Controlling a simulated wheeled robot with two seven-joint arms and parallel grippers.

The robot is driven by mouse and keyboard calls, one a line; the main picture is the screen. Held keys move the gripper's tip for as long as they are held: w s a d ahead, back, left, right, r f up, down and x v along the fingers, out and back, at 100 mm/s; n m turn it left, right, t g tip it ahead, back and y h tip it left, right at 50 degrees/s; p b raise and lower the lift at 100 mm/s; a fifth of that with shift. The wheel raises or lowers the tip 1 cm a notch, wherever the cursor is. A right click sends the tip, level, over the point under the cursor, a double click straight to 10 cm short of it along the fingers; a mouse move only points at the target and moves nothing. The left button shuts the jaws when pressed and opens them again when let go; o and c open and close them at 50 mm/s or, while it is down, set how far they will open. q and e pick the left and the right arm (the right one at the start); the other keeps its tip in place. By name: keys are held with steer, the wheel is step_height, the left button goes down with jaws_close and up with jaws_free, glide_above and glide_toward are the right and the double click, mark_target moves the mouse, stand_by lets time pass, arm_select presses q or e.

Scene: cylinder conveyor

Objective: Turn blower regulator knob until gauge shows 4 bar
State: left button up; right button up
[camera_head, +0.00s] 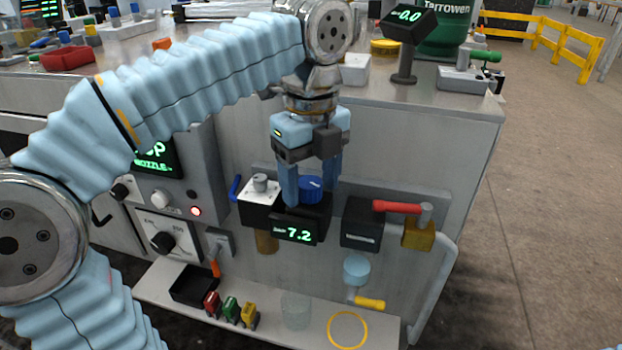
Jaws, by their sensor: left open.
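The blower regulator's blue knob (312,188) sits on top of a dark block on the front of the grey cabinet. The gauge display (294,231) below it reads 7.2 in green digits. My left gripper (307,194) points down over the regulator. It is open, with its blue fingers on either side of the knob; whether they touch it I cannot tell. My right gripper is not in view.
A red-handled valve (398,207) is to the right of the regulator, and a metal-topped block (262,190) to its left. A shelf (275,322) below holds small coloured items and a clear cup. Another display (407,18) stands on the bench top.

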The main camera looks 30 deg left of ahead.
arm_select(q)
steer(key=c, duration=1.1)
steer(key=shift+o, duration=0.2)
steer(key=n+p, duration=0.2)
steer(key=n, duration=0.2)
steer(key=shift+r+p, duration=0.15)
steer(key=shift+p, duration=0.15)
steer(key=n+p, duration=0.2)
steer(key=n, duration=0.4)
steer(key=shift+w+p, duration=0.15)
steer(key=shift+p, duration=0.2)
steer(key=n+p, duration=0.1)
steer(key=n, duration=0.5)
steer(key=shift+w, duration=0.1)
steer(key=n, duration=0.6)
steer(key=shift+a+n, duration=0.15)
steer(key=shift+n, duration=0.25)
